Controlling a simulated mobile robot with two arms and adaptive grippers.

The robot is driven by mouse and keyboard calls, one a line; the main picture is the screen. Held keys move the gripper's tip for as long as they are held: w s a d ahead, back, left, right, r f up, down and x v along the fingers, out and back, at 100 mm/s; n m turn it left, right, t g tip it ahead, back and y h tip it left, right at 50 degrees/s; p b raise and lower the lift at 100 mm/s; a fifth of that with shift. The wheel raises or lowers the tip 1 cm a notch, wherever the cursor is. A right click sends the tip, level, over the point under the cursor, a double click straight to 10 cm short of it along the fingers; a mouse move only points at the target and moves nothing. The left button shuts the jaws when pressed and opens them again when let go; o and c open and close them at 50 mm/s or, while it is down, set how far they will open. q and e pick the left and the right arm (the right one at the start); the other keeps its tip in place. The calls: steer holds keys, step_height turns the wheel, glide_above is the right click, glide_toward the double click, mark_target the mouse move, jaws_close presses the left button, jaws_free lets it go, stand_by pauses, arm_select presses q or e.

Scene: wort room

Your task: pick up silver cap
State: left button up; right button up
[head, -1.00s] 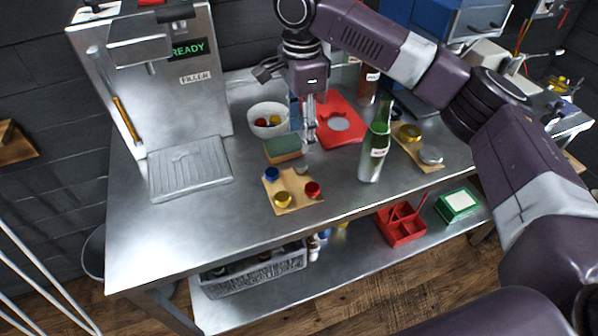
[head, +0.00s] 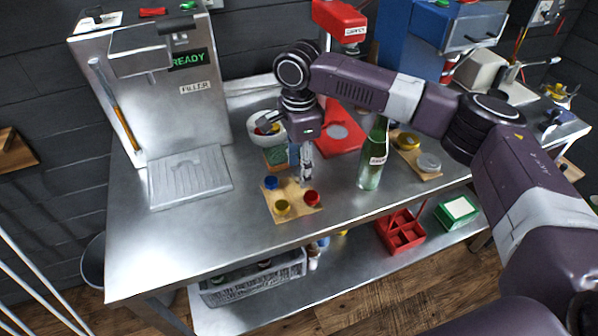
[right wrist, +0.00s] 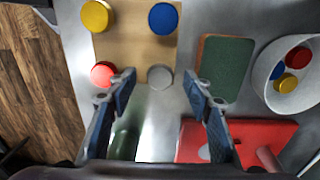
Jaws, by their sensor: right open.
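The silver cap (right wrist: 160,77) sits at a corner of the tan board (right wrist: 135,46) in the right wrist view, between the lines of the two fingers. A red cap (right wrist: 103,74), a yellow cap (right wrist: 96,15) and a blue cap (right wrist: 163,17) sit on the other corners. In the head view the fingers hide the silver cap; the tan board shows there too (head: 293,213). My right gripper (right wrist: 160,85) is open and empty, pointing down just above the silver cap's corner; it also shows in the head view (head: 306,180). My left gripper is not in view.
A green sponge (right wrist: 224,68) and a white bowl of caps (right wrist: 262,80) lie close to the gripper. A green bottle (head: 373,160) stands to its right, and a red capper (head: 341,139) behind. The steel table (head: 180,245) is clear at front left.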

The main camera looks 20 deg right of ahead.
steer(key=shift+c, duration=0.5)
steer(key=c, duration=0.6)
steer(key=shift+r, duration=0.1)
steer(key=shift+c, duration=0.2)
